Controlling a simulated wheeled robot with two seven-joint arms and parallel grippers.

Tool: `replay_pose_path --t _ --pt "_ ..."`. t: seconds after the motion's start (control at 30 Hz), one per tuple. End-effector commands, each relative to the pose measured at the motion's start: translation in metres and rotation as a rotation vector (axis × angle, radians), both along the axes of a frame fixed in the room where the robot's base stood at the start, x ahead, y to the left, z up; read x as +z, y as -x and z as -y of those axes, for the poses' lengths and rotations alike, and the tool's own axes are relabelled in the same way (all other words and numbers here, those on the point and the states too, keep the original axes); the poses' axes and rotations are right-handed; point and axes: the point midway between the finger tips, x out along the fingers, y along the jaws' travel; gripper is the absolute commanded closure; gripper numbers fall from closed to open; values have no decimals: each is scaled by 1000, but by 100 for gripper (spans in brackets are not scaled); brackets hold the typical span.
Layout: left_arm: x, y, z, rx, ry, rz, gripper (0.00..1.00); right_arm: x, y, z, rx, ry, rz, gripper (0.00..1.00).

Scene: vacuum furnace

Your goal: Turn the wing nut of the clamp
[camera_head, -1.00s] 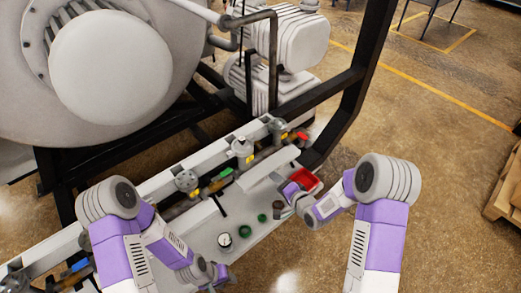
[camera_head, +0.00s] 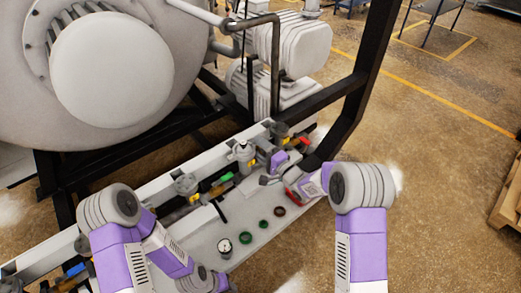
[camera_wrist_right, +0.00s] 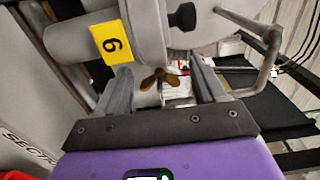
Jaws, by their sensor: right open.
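A brass wing nut (camera_wrist_right: 163,78) shows in the right wrist view, in the gap between the fingertips of my right gripper (camera_wrist_right: 160,68). The fingers are apart, one on each side of it, and I cannot tell whether either touches it. The clamp body around the nut is mostly hidden. In the head view my right gripper (camera_head: 268,164) is at the pipe row, and the nut is too small to make out. My left gripper (camera_head: 222,284) is low near the bottom edge, and its fingers are not clear.
A yellow label (camera_wrist_right: 111,42) marked 6 is on the grey pipe beside the left finger. A black knob (camera_wrist_right: 183,16) is above. In the head view a gauge (camera_head: 225,245) and several rings lie on the pale bench (camera_head: 205,238). A red tray (camera_head: 292,197) is partly behind my right arm.

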Motion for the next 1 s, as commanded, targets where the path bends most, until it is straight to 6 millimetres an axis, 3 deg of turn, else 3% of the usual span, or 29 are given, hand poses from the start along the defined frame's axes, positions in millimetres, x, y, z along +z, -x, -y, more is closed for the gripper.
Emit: replay_pose_path --t 0.27,0.67,1.0 --pt "0 0 0 0 0 0 57 0 -2 -1 -1 1 -1 30" --pt "0 0 0 0 0 0 57 0 -2 -1 -1 1 -1 86" --pt "-23 0 0 0 0 0 57 -2 -3 -1 -3 141 107 86"
